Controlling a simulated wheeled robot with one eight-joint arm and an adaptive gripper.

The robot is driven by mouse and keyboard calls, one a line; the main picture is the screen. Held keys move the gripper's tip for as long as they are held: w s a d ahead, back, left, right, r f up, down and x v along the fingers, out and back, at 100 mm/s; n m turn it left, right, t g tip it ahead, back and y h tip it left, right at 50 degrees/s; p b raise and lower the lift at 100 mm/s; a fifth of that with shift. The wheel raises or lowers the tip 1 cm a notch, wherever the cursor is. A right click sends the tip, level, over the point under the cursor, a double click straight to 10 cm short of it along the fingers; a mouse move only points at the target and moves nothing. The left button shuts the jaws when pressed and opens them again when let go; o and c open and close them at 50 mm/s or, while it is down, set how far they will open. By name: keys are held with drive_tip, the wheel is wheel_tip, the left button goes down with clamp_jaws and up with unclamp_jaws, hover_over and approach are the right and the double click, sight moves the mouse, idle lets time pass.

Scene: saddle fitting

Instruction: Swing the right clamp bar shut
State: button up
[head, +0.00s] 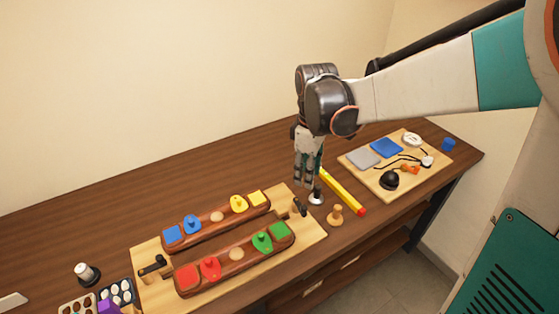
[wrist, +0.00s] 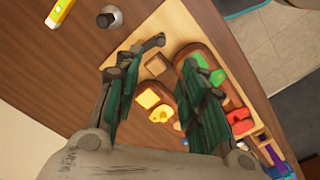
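The right clamp bar (head: 299,208) is a small dark bar at the right end of the light wooden board (head: 316,235). It points away from the two brown wooden rails and does not lie across them. In the wrist view the dark bar (wrist: 152,43) shows just beyond the fingertips, closer to the left finger. My gripper (head: 308,182) points down above the board's right end. Its two fingers (wrist: 160,62) are spread apart with nothing between them. Whether a finger touches the bar cannot be told.
The rails carry red, green (head: 279,231), blue and yellow (head: 257,198) pieces. A left clamp (head: 153,266) stands at the other end. A second board (head: 375,181) stands farther right.

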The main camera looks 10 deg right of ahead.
sight(304, 207)
wheel_tip(304, 207, down, 14)
drive_tip(key=b, duration=0.4)
drive_tip(key=shift+r, duration=0.15)
clamp_jaws()
